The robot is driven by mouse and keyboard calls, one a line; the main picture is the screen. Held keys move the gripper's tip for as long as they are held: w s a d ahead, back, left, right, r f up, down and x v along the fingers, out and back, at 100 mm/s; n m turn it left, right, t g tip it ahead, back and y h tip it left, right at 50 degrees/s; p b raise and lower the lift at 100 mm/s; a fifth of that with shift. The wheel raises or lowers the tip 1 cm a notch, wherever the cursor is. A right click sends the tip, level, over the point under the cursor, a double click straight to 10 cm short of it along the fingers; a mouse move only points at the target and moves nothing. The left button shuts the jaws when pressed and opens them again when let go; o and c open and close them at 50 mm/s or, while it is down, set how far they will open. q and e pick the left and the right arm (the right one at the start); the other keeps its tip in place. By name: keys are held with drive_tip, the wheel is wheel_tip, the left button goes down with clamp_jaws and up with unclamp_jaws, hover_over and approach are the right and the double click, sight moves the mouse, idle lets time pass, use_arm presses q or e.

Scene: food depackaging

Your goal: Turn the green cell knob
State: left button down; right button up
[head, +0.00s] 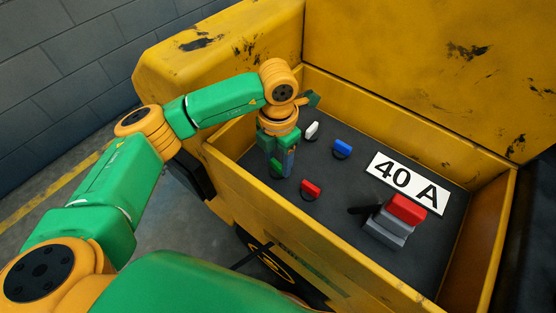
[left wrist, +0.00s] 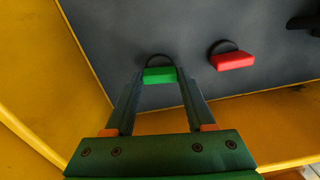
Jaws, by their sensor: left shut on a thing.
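The green cell knob (left wrist: 160,75) sits on the dark panel (left wrist: 120,50), between the fingertips of my left gripper (left wrist: 160,80) in the left wrist view. In the head view the green knob (head: 276,167) shows partly at the lower end of my left gripper (head: 279,168), which points down at the panel. The fingers are shut on the knob. My right gripper is in neither view.
White (head: 312,130), blue (head: 342,147) and red (head: 311,189) knobs stand close by on the panel. A "40 A" sign (head: 408,183) and a red and grey switch block (head: 396,220) with a black lever are to the right. Yellow walls (head: 420,125) surround the panel.

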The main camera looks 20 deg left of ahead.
sight(278, 163)
use_arm(q)
drive_tip(key=shift+n, duration=0.9)
drive_tip(key=shift+c, duration=1.2)
unclamp_jaws()
wheel_tip(278, 163, up, 7)
drive_tip(key=shift+r+b, duration=0.1)
drive_tip(key=shift+b, duration=0.55)
